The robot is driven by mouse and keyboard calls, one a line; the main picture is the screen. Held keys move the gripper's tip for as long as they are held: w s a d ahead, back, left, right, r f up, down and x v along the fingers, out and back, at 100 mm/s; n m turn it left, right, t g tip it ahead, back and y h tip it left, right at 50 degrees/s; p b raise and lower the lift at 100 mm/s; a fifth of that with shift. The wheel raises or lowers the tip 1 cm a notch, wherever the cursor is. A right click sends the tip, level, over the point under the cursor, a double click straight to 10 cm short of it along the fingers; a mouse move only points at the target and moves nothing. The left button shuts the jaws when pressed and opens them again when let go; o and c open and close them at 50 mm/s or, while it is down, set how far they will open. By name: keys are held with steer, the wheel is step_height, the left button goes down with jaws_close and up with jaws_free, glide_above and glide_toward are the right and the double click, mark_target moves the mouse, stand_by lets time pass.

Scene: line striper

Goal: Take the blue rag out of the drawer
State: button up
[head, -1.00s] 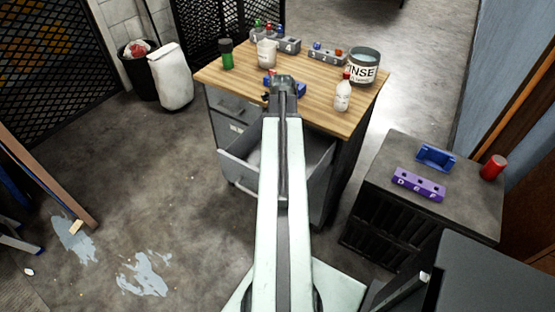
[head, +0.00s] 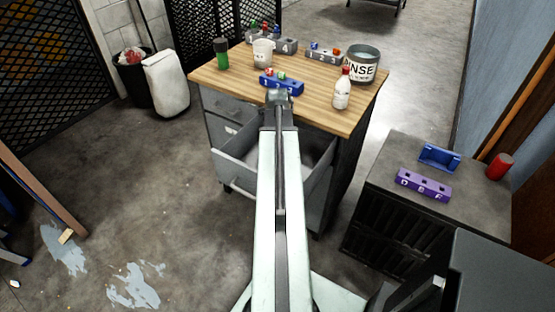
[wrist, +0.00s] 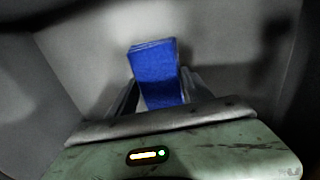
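The blue rag (wrist: 155,72) shows in the wrist view as a folded blue piece inside the grey drawer (wrist: 85,50). My gripper (wrist: 160,76) has one dark finger on each side of the rag. The fingers look apart, with a gap showing at the left finger; I cannot tell whether the right finger touches the rag. In the head view the pulled-out drawer (head: 232,173) is in the cabinet under the wooden worktop. My arm covers the middle of the drawer there and hides the gripper and rag.
The worktop (head: 315,104) holds a blue block (head: 284,87), a white bottle (head: 342,92), a rinse bucket (head: 362,66), a cup (head: 263,54) and a green container (head: 221,55). A low dark cabinet (head: 470,205) stands at right. The floor at left is mostly clear.

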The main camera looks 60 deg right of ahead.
steer(key=c, duration=0.6)
